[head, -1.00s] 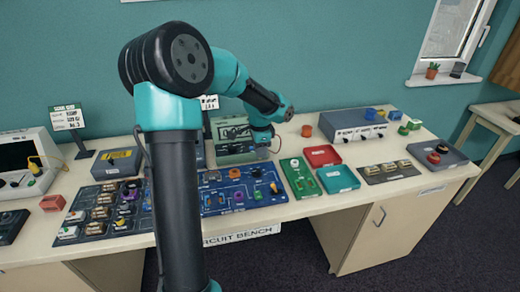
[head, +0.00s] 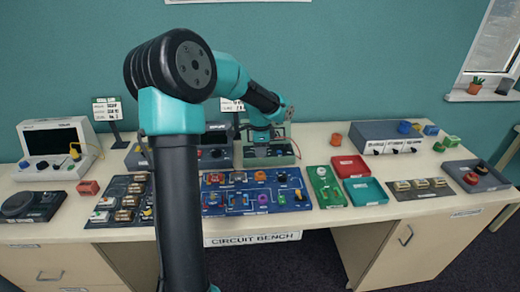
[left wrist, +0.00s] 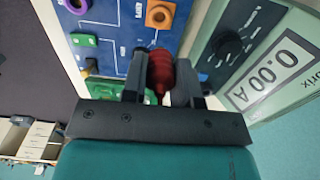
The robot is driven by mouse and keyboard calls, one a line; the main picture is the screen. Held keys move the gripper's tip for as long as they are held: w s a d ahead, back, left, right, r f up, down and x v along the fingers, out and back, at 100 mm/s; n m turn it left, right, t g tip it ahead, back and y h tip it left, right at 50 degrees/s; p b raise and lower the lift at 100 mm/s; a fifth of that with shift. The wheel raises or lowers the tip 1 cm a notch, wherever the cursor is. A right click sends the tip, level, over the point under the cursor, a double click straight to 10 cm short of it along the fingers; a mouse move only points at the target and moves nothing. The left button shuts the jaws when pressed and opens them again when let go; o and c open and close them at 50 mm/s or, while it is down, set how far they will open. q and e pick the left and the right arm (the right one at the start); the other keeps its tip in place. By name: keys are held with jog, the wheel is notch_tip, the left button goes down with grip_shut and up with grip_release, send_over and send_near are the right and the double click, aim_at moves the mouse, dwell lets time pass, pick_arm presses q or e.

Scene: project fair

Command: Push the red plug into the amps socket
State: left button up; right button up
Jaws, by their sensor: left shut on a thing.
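The red plug (left wrist: 160,74) is between the two fingers of my left gripper (left wrist: 161,85) in the left wrist view. The gripper is shut on it. The green meter (left wrist: 262,60) is to the right there, with a dark dial and a display reading 0.00 A. In the head view my left gripper (head: 262,140) is in front of the meter (head: 291,155) and hides part of it. The plug cannot be made out in the head view. The amps socket cannot be made out in either view. My right gripper is not in view.
The blue circuit board (head: 272,205) lies in front of the meter, with several coloured parts. A green board (head: 325,190), a red tray (head: 350,166) and a teal tray (head: 366,190) lie to its right. A grey power box (head: 385,132) stands behind them.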

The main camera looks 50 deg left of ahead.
pick_arm(q)
jog(key=shift+f, duration=3.45)
jog(key=shift+f, duration=0.9)
dwell(0.3)
jog(key=o, duration=1.5)
jog(key=shift+r, duration=0.1)
jog(key=shift+r, duration=3.9)
